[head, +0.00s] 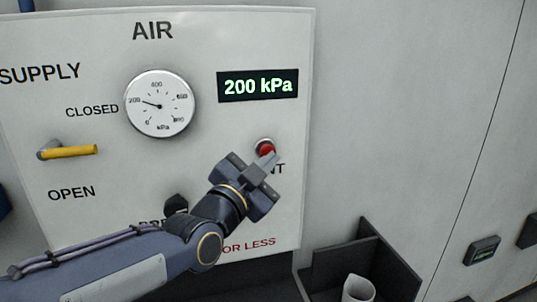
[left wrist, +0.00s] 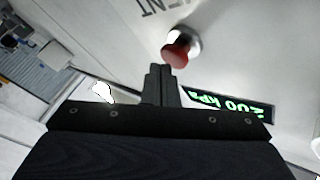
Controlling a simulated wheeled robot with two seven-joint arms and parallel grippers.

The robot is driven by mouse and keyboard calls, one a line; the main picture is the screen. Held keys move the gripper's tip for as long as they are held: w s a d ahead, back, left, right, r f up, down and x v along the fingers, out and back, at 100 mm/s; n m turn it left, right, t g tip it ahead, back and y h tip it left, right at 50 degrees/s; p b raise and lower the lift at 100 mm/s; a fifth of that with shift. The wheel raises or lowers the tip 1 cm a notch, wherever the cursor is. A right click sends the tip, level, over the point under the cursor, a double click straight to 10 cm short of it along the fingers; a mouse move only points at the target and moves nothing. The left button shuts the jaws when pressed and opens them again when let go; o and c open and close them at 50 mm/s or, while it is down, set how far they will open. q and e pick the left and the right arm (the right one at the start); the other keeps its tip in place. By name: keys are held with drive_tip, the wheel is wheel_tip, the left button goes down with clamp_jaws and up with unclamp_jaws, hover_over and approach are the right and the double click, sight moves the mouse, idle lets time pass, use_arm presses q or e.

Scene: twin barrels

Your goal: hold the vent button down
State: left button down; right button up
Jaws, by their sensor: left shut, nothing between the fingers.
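The red vent button (head: 266,148) with its metal collar sits on the white AIR panel (head: 215,40), below the display. My left gripper (head: 268,152) is shut and empty, its fingertips right at the button in the head view. In the left wrist view the button (left wrist: 177,54) stands just beyond the fingertips (left wrist: 160,68) and slightly right; I cannot tell whether they touch. The display (head: 258,85) reads 200 kPa, and the round gauge (head: 160,104) has its needle near 200. My right gripper is not in view.
A yellow supply lever (head: 70,152) lies level at the panel's left, between CLOSED and OPEN. A black knob (head: 176,203) sits behind my left arm. A dark open bin (head: 385,255) with a pale rolled item (head: 357,288) stands at lower right.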

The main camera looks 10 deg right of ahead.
use_arm(q)
drive_tip(key=shift+w, duration=0.5)
idle(0.4)
drive_tip(key=shift+s+b, duration=0.1)
drive_tip(key=shift+b, duration=0.2)
drive_tip(key=shift+s, duration=0.8)
drive_tip(key=s, duration=0.5)
drive_tip(key=shift+d+p, duration=0.1)
drive_tip(key=shift+p, duration=0.3)
